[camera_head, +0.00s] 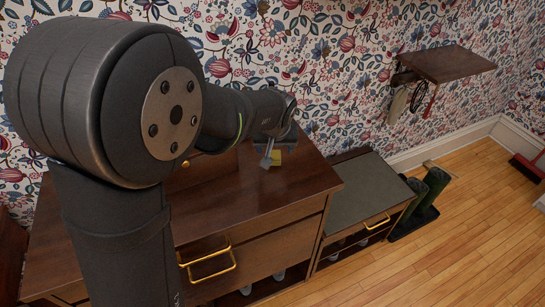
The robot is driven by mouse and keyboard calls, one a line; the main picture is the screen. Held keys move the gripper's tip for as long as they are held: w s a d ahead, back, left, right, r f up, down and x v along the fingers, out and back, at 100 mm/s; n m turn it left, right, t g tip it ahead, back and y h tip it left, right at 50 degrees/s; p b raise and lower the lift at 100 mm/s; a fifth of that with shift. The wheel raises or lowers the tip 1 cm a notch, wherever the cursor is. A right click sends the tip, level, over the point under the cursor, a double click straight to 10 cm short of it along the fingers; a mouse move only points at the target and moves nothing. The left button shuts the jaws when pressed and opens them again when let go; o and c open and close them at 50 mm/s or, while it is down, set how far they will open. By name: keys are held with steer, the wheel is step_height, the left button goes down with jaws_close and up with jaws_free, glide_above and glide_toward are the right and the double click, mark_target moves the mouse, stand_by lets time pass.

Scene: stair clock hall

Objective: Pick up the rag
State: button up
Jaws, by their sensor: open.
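A small yellow piece, which looks like the rag (277,158), shows on the dark wooden cabinet top (290,183) near its back edge. My gripper (269,154) is at the far end of my arm, low over the cabinet top and right beside the yellow piece. Its jaws are open, and a pale grey finger shows just left of the yellow piece. My wrist hides part of this spot. I cannot tell whether the gripper touches the yellow piece or whether any of it lies between the fingers.
A lower cabinet with a grey-green top (358,192) stands to the right, its top clear. Brass handles (208,264) stick out from the cabinet front.

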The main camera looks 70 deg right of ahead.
mark_target(274, 153)
steer(key=x, duration=0.5)
steer(key=shift+w+f, duration=0.1)
steer(key=c, duration=1)
